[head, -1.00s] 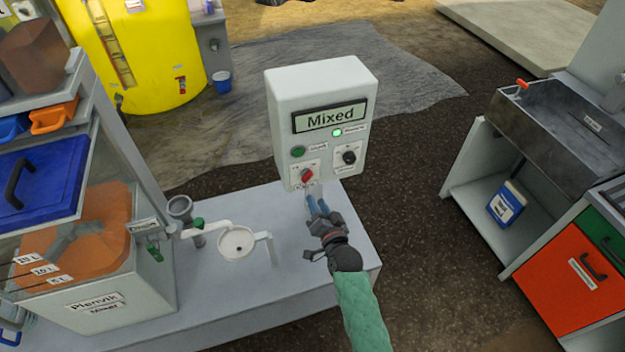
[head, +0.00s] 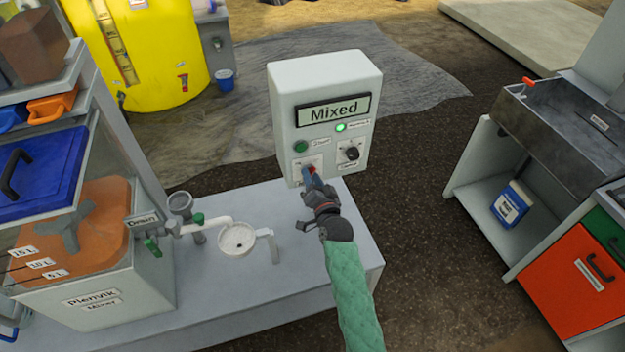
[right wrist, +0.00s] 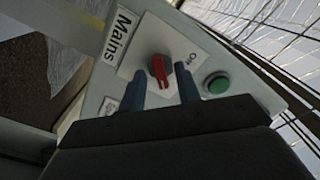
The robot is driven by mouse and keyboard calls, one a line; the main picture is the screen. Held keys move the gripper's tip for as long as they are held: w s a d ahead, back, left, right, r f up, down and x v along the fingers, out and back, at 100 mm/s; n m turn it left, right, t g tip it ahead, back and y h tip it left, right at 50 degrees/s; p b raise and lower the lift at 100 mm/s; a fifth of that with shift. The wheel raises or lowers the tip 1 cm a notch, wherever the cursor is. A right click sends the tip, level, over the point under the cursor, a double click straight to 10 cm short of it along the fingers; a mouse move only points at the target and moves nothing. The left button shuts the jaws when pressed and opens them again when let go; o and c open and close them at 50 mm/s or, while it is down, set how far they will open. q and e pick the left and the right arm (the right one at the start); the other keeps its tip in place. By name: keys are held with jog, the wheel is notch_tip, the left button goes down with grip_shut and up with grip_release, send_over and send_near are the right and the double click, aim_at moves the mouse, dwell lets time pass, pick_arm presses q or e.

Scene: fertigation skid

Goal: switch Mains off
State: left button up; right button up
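The white control box (head: 328,78) stands on the grey bench, its display reading "Mixed". My left gripper is not in view.
A green button (head: 301,147), a lit green lamp (head: 341,127) and a black knob (head: 352,153) are close by on the box face. The mixer tank (head: 95,300) and a drain pipe with a white funnel (head: 237,238) stand to the left. A sink unit (head: 560,130) is at the right.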

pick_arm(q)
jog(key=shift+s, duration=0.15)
pick_arm(e)
grip_shut()
